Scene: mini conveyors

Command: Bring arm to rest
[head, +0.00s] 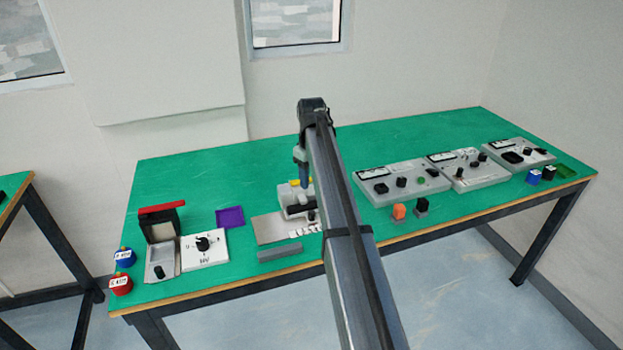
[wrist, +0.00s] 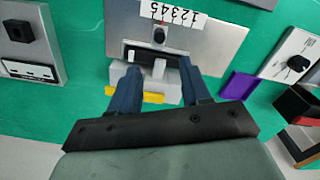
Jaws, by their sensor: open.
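My gripper (wrist: 160,68) is open, its two dark blue fingers apart with nothing held between them. In the wrist view it points at a grey device (wrist: 122,76) with a yellow strip, on or against a metal plate (wrist: 118,30) with a number label and a black knob. Whether the fingers touch the device cannot be told. In the head view my arm reaches out over the middle of the green table (head: 190,180), and its bar hides part of the device (head: 290,198) and most of the gripper.
A purple tray (head: 230,217), a white dial panel (head: 204,250) and an open box with a red-edged lid (head: 161,210) stand left. Grey meter units (head: 403,181) stand right. An orange block (head: 399,211) and blue block (head: 534,176) sit near the front edge. The table's back left is clear.

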